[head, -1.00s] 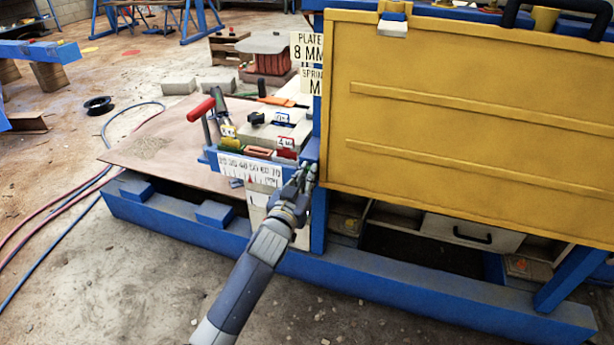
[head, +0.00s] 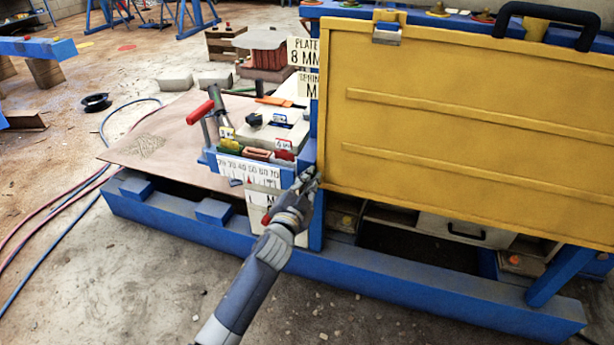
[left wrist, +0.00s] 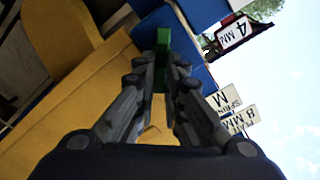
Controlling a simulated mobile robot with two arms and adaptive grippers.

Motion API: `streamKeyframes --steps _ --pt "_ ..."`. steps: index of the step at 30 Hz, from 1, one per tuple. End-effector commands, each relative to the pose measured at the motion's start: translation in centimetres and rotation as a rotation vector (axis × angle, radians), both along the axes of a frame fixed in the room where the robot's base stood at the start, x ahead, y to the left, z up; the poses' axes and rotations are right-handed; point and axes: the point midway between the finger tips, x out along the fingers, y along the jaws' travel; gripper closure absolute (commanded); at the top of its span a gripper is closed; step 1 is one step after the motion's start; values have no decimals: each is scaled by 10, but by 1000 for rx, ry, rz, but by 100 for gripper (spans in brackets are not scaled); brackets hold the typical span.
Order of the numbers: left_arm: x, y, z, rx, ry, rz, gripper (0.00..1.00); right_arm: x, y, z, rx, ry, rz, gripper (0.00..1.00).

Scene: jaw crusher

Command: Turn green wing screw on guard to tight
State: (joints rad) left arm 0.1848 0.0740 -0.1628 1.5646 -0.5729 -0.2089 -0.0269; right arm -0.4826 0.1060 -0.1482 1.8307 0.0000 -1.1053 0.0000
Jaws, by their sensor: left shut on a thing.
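The yellow guard (head: 470,120) is a large upright panel on the blue frame, filling the right half of the head view. My left gripper (head: 308,182) is at the guard's lower left corner, beside the blue post. In the left wrist view my left gripper (left wrist: 160,85) has its fingers on both sides of the green wing screw (left wrist: 162,42), shut on it. The screw's green part shows between and beyond the fingertips. In the head view the gripper hides the screw. The guard (left wrist: 85,100) also shows in the left wrist view. My right gripper is not in view.
A blue shelf with a scale (head: 250,172), coloured plates and a red-handled lever (head: 200,112) stands just left of the gripper. A blue base beam (head: 400,285) runs below. A black handle (head: 548,20) tops the guard. Hoses lie on the floor at left.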

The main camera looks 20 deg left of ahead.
Motion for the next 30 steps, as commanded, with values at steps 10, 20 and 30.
streamKeyframes --steps 10,20,30 --pt "0 -4 -5 331 -9 -1 100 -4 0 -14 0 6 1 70" --pt "0 -6 -10 622 -20 -2 100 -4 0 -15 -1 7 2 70" --pt "0 -6 -13 816 -26 -2 100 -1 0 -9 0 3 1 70"
